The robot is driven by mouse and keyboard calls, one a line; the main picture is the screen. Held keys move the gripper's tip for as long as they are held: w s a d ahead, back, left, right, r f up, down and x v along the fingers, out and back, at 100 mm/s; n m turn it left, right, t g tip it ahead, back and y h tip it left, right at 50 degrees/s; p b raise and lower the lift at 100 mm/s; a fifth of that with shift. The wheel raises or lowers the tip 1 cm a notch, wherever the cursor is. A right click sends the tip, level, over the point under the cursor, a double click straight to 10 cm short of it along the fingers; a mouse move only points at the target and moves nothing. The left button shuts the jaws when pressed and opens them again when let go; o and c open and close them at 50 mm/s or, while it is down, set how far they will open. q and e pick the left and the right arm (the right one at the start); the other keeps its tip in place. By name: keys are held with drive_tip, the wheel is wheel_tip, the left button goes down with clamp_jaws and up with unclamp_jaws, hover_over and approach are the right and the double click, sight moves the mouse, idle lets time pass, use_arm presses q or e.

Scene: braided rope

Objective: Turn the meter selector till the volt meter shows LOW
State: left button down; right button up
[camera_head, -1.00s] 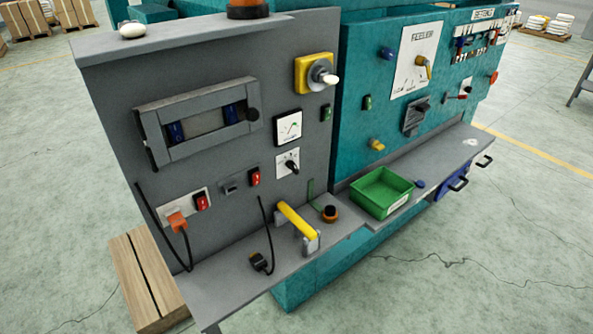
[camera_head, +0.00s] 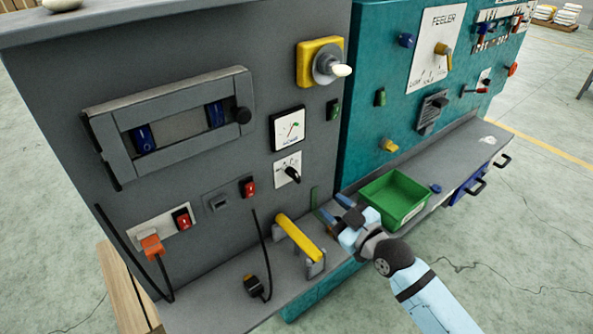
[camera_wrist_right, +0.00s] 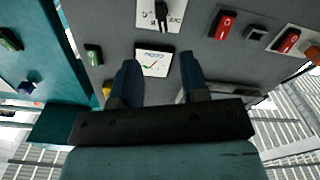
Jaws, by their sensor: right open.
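The meter selector, a black knob (camera_head: 292,174) on a white plate, is mounted on the grey panel just below the volt meter (camera_head: 287,128). The meter has a white face with a needle leaning up and right; its small word looks like GOOD but is hard to read. My right gripper (camera_head: 333,207) is open and empty, below and right of the selector, apart from it. In the upside-down right wrist view, the meter (camera_wrist_right: 153,62) shows between the open fingers (camera_wrist_right: 159,76) and the selector (camera_wrist_right: 161,13) is at the top edge. My left gripper is out of view.
A yellow handle (camera_head: 300,238) stands on the shelf left of my gripper. A green bin (camera_head: 394,199) is close behind and right of it. A yellow switch with white knob (camera_head: 322,63) protrudes above the meter. Red switches (camera_head: 249,187) sit left of the selector.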

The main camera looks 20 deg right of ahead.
sight(298, 178)
drive_tip(key=p+x, duration=0.1)
drive_tip(key=x, duration=1.1)
drive_tip(key=shift+a+r+p, duration=0.15)
drive_tip(key=shift+p, duration=0.25)
drive_tip(key=shift+w+a, duration=0.2)
drive_tip(key=shift+w, duration=0.35)
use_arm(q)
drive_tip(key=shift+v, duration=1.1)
use_arm(e)
clamp_jaws()
